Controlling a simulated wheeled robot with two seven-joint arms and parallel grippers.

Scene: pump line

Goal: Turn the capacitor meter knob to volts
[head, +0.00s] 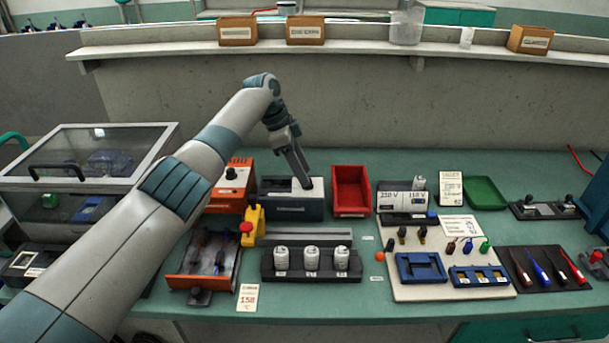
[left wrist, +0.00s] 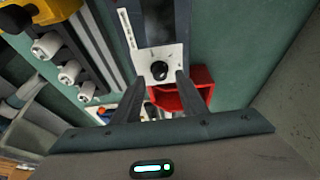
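The capacitor meter (head: 292,209) is a dark box with a white top panel, at the back middle of the bench. I see no contact, and the knob's setting is too small to read. My right gripper is not in view.
A red bin (head: 351,191) stands just right of the meter. An orange device (head: 232,184) and a yellow object with a red button (head: 252,226) stand left. In front is a black rack (head: 311,274) holding white capacitors. Bare green bench shows around these.

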